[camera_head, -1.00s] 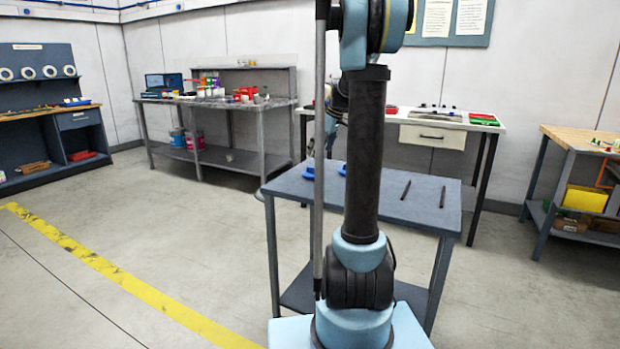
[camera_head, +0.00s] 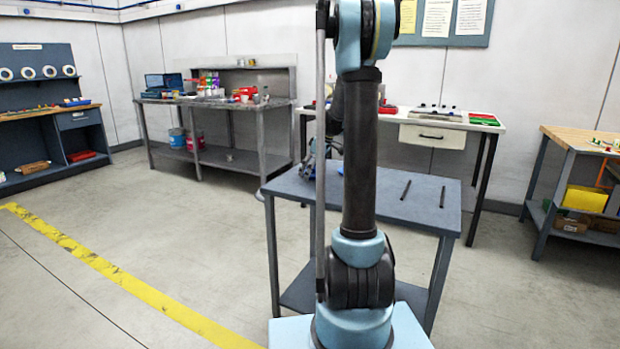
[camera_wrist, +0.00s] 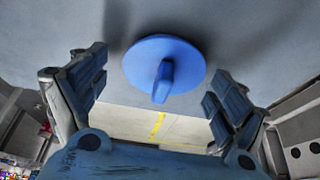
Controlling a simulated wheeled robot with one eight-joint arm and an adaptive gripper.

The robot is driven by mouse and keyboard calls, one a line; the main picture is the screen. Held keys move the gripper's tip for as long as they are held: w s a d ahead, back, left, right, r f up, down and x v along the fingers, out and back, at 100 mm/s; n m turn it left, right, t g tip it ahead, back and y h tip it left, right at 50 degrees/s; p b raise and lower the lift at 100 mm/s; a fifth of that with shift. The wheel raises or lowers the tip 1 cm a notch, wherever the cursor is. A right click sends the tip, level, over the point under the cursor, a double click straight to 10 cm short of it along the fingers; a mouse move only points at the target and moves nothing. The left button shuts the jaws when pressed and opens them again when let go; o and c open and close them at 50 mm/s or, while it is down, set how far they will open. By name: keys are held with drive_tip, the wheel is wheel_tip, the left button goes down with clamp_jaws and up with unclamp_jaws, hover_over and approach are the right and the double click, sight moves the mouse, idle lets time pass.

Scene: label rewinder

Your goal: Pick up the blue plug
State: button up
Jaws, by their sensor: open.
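The blue plug (camera_wrist: 165,66), a round disc with a raised grip tab, is on the grey surface in the wrist view, upper middle. My gripper (camera_wrist: 158,80) is open, with one finger on each side of the plug; the fingers appear apart from it. In the head view my gripper (camera_head: 318,162) is low over the left side of the grey-blue table (camera_head: 395,208), partly hidden by my arm. A bit of blue shows beside my arm there, too small to identify.
A grey bench (camera_head: 222,102) stands at the back left. A wooden-topped bench (camera_head: 575,138) is at the right.

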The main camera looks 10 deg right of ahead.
drive_tip(key=shift+c, duration=0.3)
drive_tip(key=c, duration=1)
drive_tip(key=shift+r, duration=0.1)
wheel_tip(320, 180, up, 10)
drive_tip(key=shift+f, duration=0.1)
